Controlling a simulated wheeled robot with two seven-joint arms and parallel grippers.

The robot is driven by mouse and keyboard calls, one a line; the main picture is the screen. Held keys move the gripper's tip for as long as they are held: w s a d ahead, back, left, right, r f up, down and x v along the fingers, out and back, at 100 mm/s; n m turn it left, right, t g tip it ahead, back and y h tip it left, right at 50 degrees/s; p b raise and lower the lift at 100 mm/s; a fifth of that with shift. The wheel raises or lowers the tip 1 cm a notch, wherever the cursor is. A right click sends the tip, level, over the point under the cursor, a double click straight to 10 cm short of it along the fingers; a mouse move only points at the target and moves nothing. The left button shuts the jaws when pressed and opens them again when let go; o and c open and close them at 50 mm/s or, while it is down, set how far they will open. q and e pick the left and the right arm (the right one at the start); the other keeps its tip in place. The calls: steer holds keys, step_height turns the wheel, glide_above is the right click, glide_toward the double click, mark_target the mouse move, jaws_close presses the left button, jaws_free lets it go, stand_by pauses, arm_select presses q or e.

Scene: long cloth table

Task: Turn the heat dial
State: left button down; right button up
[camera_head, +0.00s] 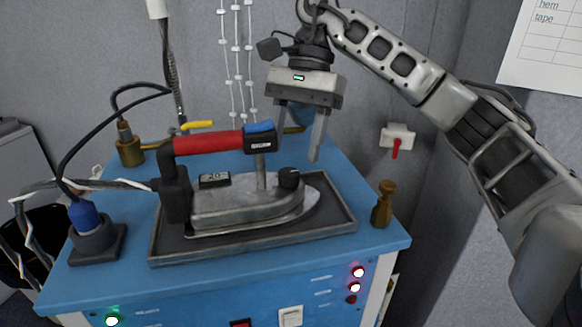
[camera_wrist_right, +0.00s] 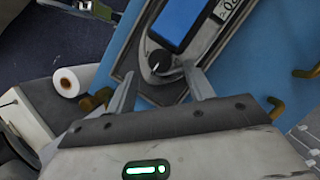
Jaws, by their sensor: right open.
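The steam iron (camera_head: 245,208) has a red handle (camera_head: 208,143) with a blue front end and rests on a dark tray (camera_head: 335,225) on the blue table. The heat dial (camera_head: 289,178) is a small black knob with a white mark on the iron's top near its tip. It also shows in the right wrist view (camera_wrist_right: 160,62). My right gripper (camera_head: 297,150) is open above and behind the dial, with one finger partly hidden by the handle. In the right wrist view the dial appears between the open fingertips (camera_wrist_right: 163,77), apparently not touched. My left gripper is not in view.
A brass post (camera_head: 383,205) stands at the table's right edge. A blue-capped fitting (camera_head: 88,222) with cables stands at left. A brass fitting (camera_head: 130,148) stands at the back left.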

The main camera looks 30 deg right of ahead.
mark_target(289, 172)
steer(key=x, duration=0.2)
steer(key=shift+a+f, duration=0.1)
steer(key=shift+f, duration=0.25)
steer(key=shift+s+a+f, duration=0.1)
steer(key=shift+a+f, duration=0.05)
steer(key=shift+f, duration=0.3)
steer(key=c, duration=1)
